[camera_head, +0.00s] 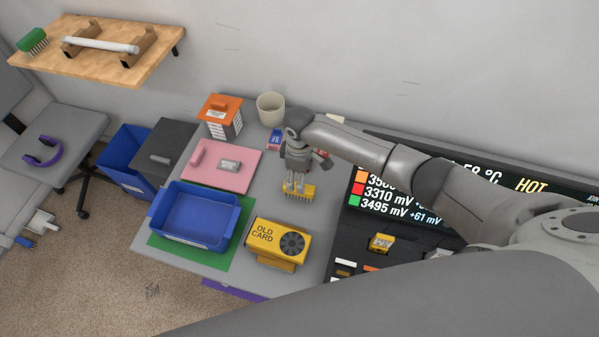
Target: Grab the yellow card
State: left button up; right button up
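A yellow card marked "OLD CARD" (265,234) with a round black fan lies on the grey table, beside the green mat. My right gripper (294,188) comes in from the right and points down, behind the marked card and apart from it. Its fingertips are at a small yellow piece (301,195) with a comb-like lower edge. I cannot tell whether the fingers hold this piece or are just over it. Another small yellow block (381,243) sits on the black panel at the right. My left gripper is not in view.
A blue tray (238,217) stands on a green mat (215,262) left of the marked card. A black display panel (352,222) stands right.

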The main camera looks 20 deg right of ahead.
aim_at(271, 240)
jog(key=k, duration=1.5)
